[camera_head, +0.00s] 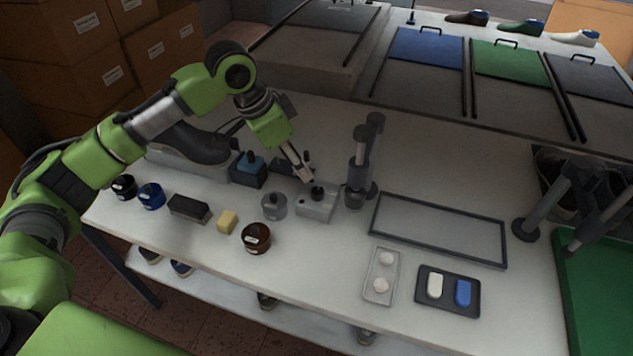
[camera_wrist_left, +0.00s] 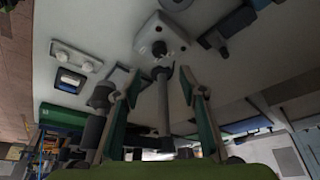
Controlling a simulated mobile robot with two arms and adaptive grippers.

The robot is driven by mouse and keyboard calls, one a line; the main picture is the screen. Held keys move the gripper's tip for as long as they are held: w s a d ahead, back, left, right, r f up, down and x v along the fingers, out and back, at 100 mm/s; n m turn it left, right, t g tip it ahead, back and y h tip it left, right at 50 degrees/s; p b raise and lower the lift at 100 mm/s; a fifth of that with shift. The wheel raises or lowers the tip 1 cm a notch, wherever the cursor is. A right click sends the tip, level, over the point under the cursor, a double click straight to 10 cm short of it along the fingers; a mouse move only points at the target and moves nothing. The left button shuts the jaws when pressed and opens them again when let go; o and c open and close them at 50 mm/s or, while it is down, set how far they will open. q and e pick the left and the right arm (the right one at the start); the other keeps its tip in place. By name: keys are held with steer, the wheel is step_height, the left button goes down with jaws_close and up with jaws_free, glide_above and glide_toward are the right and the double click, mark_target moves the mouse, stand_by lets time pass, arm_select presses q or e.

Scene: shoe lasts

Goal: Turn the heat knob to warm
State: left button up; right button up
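A small light grey box with a black knob (camera_head: 318,191) on top stands in the middle of the white table; I take this as the heat knob. My left gripper (camera_head: 308,176) reaches down over it from the upper left, tips close to the knob. In the left wrist view the knob (camera_wrist_left: 160,48) sits on the box's face, just beyond the fingertips. The two fingers of the left gripper (camera_wrist_left: 158,73) are spread apart there, with a grey rod between them. I cannot tell whether anything touches the knob, nor read its setting. My right gripper is out of view.
A grey post stand (camera_head: 360,170) rises right beside the box. An empty dark-framed tray (camera_head: 440,230) lies to the right. A dark shoe (camera_head: 190,142) is behind the arm.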

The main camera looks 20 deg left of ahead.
arm_select(q)
glide_above(317, 190)
steer(key=s+a, duration=0.2)
steer(key=f, duration=0.5)
steer(key=shift+d+f+p, duration=0.15)
steer(key=shift+d+p, duration=0.05)
steer(key=shift+p, duration=0.2)
steer(key=x, duration=0.4)
steer(key=shift+w+f+p, duration=0.1)
steer(key=shift+f+p, duration=0.2)
steer(key=shift+f, duration=0.15)
steer(key=shift+w+f, duration=0.1)
jaws_close()
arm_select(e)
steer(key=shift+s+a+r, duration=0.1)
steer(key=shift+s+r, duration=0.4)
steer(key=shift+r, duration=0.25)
